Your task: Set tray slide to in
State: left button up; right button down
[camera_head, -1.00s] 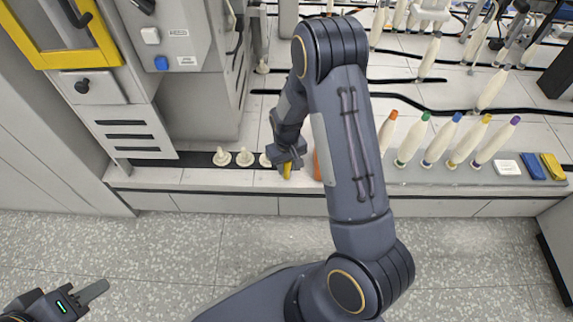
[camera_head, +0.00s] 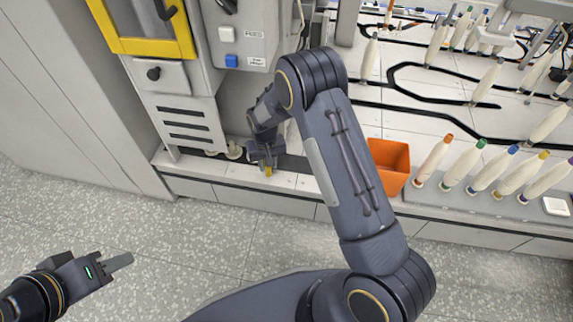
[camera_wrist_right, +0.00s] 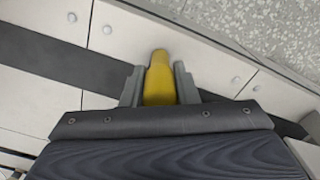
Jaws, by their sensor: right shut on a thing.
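My right gripper (camera_head: 267,167) is at the right end of the visible pegs, low over the track. It is shut on a yellow handle (camera_wrist_right: 160,80), which stands between the two fingers in the right wrist view. Whether the handle joins the slide is hidden. My left gripper (camera_head: 118,262) is over the floor at lower left, away from the bench; its finger gap is not clear.
The grey machine (camera_head: 245,35) with a yellow-framed door (camera_head: 150,45) and a knobbed drawer (camera_head: 160,73) stands left of the track. An orange bin (camera_head: 390,165) and several colour-tipped bobbins (camera_head: 463,167) stand to the right. The floor in front is clear.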

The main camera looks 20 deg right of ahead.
jog(key=shift+w+a, duration=0.4)
jog(key=shift+a, duration=0.25)
jog(key=shift+w+a, duration=0.35)
jog(key=shift+a, duration=0.3)
jog(key=c, duration=1.1)
grip_release()
notch_tip(320, 180, up, 8)
jog(key=p, duration=0.2)
jog(key=shift+f+p, duration=0.1)
jog(key=shift+p, duration=0.3)
